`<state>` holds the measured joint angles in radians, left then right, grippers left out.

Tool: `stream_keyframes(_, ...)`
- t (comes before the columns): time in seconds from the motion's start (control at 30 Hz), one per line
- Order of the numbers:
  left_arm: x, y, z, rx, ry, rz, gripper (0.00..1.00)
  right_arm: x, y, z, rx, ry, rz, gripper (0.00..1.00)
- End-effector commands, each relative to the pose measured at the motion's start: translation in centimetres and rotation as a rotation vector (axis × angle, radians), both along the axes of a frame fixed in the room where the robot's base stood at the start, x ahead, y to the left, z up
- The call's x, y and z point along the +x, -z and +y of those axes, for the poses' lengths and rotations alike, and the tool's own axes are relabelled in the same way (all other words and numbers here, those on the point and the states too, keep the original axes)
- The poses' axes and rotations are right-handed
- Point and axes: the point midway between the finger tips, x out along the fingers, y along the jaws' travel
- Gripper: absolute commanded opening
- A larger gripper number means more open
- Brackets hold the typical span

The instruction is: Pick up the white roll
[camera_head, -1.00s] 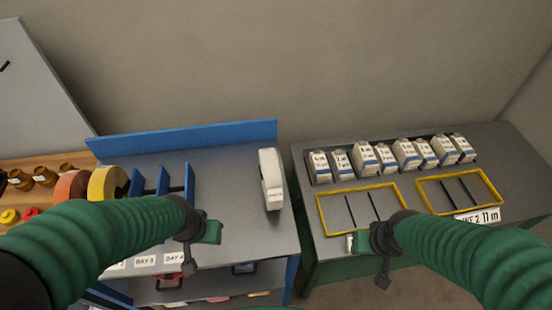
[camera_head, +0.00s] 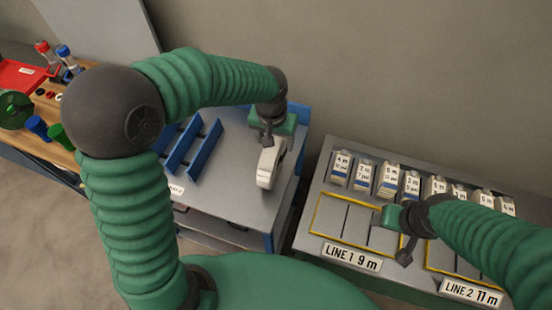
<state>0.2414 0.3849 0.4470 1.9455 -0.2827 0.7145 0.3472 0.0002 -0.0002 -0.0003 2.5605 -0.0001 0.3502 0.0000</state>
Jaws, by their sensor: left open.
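The white roll (camera_head: 267,173) stands on edge on the grey top of the left bench (camera_head: 225,190), near its right side. My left gripper (camera_head: 273,133) is open at the far upper end of the roll and overlaps it in the picture. Whether its fingers touch the roll cannot be told, as the gripper hides that end. My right gripper (camera_head: 392,215) hangs over the yellow-framed tray (camera_head: 316,222) on the right bench. Its fingers are too hidden to tell open from shut.
Blue dividers (camera_head: 207,147) stand on the left bench, left of the roll. On the right bench are several small labelled boxes (camera_head: 388,181) and a sign reading LINE 1 9 m (camera_head: 351,257). A gap separates the benches. A wooden table with bottles (camera_head: 65,55) is at far left.

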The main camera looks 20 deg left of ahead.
Motion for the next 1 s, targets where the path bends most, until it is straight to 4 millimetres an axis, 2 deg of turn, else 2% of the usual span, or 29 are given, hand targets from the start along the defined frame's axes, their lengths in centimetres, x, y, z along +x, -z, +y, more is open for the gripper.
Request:
stream_keyframes(0.1,0.4,2.7,0.2,-0.003,-0.002,0.005,0.65,0.0,-0.3,0.0,0.000,0.000,0.000,0.62)
stream_keyframes(0.33,0.7,5.2,0.1,-0.001,0.000,0.005,0.65,0.0,-1.2,0.0,0.000,-0.001,0.000,0.62)
stream_keyframes(0.5,1.0,8.3,0.1,0.000,0.001,0.004,0.65,0.0,-2.0,0.0,0.000,-0.001,-0.001,0.62)
stream_keyframes(0.6,1.2,9.2,0.0,0.001,0.000,0.001,0.65,0.0,-2.1,0.0,0.000,-0.001,-0.001,0.62)
stream_keyframes(0.77,1.3,9.3,0.1,0.001,0.000,0.000,0.65,0.0,-2.0,0.0,0.000,0.000,0.000,0.62)
stream_keyframes(0.87,1.3,9.3,0.2,0.000,-0.001,0.000,0.56,0.0,-2.0,0.0,0.000,0.000,0.000,0.62)
stream_keyframes(1.0,1.2,9.3,0.2,0.000,-0.002,0.000,0.38,0.0,-2.0,0.0,0.000,0.000,0.000,0.62)
